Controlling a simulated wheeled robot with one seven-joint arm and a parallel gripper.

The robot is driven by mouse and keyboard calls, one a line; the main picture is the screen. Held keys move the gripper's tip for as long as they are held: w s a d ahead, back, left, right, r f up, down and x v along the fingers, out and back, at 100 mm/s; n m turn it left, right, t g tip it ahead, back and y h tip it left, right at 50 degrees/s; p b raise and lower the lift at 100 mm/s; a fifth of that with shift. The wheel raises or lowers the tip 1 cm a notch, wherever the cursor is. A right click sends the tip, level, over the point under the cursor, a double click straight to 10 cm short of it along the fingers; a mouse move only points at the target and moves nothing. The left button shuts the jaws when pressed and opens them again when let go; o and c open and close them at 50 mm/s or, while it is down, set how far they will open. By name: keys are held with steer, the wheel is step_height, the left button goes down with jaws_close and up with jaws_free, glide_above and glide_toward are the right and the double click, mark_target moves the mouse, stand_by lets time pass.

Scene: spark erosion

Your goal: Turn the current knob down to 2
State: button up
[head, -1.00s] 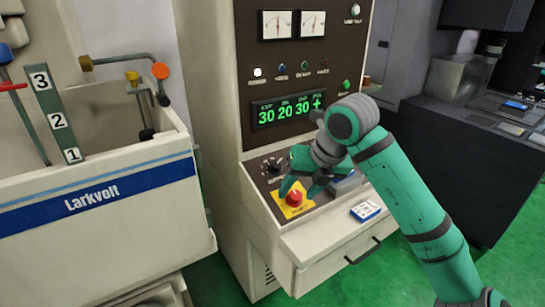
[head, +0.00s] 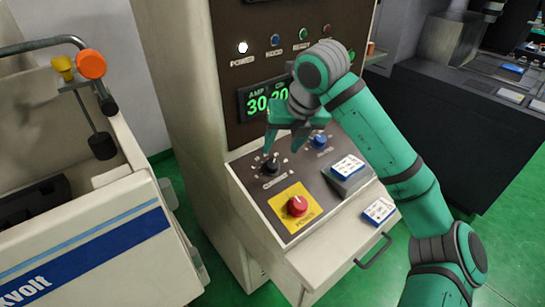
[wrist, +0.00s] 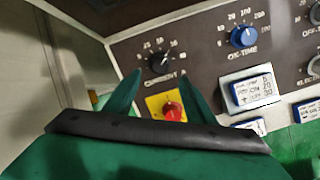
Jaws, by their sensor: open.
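The current knob (head: 272,164) is black and round, on the sloped dark panel of the cabinet, with a ring of numbers around it. In the wrist view the current knob (wrist: 159,63) shows above and between my fingertips, labelled "CURRENT A"; where its pointer stands is too small to tell. My gripper (head: 286,147) has green fingers, is open and empty, and is just above the knob in the head view. In the wrist view my gripper (wrist: 160,80) has its two fingers spread. Whether a finger touches the knob, I cannot tell. The display (head: 263,101) shows "30" under AMP, partly hidden by my arm.
A red emergency button (head: 297,206) on a yellow plate sits just below the current knob. A blue on-time knob (head: 319,141) is to its right. A blue-and-white card (head: 347,167) lies on the panel, another (head: 379,210) on the ledge. A white tank (head: 90,220) stands at left.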

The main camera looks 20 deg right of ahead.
mark_target(273, 164)
steer(key=x, duration=0.8)
steer(key=shift+w+a+f, duration=0.1)
steer(key=shift+a+f, duration=0.05)
steer(key=shift+a, duration=0.1)
steer(key=shift+d+f, duration=0.3)
steer(key=shift+f, duration=0.25)
steer(key=shift+w+a, duration=0.1)
steer(key=c, duration=1.1)
